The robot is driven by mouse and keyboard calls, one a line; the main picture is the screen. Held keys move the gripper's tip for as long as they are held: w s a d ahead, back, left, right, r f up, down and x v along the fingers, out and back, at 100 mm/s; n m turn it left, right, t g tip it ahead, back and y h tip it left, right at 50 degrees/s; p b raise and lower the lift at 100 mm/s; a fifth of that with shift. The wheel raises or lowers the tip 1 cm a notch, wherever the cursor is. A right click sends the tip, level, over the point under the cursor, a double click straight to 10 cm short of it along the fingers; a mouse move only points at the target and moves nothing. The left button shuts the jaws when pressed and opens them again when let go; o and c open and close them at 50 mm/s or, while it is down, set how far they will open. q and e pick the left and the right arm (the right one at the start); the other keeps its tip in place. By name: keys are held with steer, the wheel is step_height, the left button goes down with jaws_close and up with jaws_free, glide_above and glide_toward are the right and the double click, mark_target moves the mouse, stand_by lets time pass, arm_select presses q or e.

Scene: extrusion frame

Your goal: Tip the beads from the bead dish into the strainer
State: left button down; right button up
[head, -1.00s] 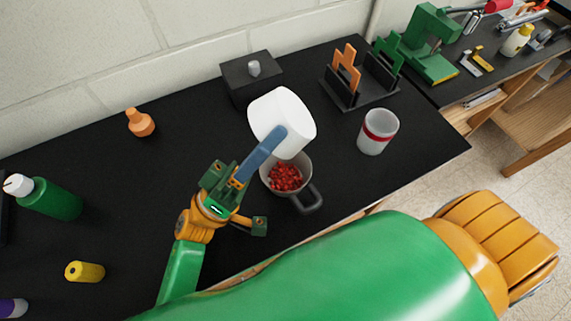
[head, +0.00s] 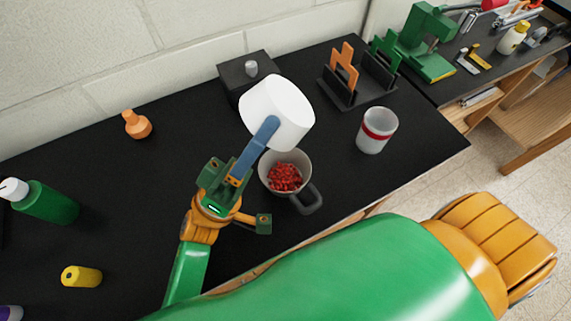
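The bead dish (head: 277,110) is a white cup with a blue handle (head: 262,140). It is tipped far over, above the far side of the strainer, with its closed bottom towards me; its inside is hidden. My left gripper (head: 238,178) is shut on the handle and holds the dish off the table. The strainer (head: 301,164) is a grey bowl with a dark handle (head: 307,199), standing upright near the table's front edge. Red beads (head: 284,178) lie in it. My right gripper is out of view; a large green and orange arm part of mine crosses the foreground.
A black box with a grey knob (head: 247,77) stands behind the dish. A black rack (head: 358,92) and a white cup with a red band (head: 377,131) stand to the right.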

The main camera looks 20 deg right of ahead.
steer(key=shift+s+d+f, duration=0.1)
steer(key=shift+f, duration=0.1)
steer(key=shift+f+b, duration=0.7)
steer(key=shift+b, duration=0.15)
stand_by(2.4)
